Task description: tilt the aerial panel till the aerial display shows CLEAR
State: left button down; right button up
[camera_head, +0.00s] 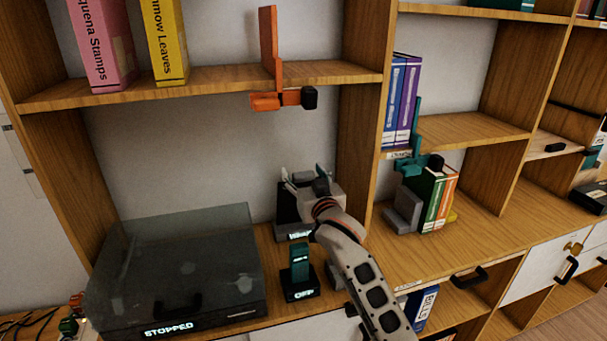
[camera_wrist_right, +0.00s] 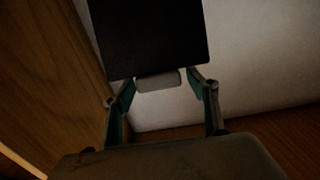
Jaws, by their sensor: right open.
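The aerial (camera_head: 287,208) is a dark box on the cabinet top, with a small lit display (camera_head: 298,236) low on its front. The display's word is partly covered and too small to read surely. My right gripper (camera_head: 305,180) is at the aerial's upper part and hides much of it. In the right wrist view a flat black panel (camera_wrist_right: 150,35) stands just beyond the fingertips, with a grey bar (camera_wrist_right: 158,80) at its lower edge. The right gripper (camera_wrist_right: 160,88) is open, its fingers on either side of the bar; contact cannot be told. My left gripper is not in view.
A dark-lidded player (camera_head: 180,265) reading STOPPED stands at left. A small teal lever unit (camera_head: 300,275) reading OFF stands in front of the aerial. An orange bracket (camera_head: 270,60) hangs at the shelf edge above. Folders (camera_head: 435,200) and a teal bracket (camera_head: 420,150) are at right.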

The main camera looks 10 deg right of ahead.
jog(key=s, duration=1.2)
jog(key=shift+d, duration=0.2)
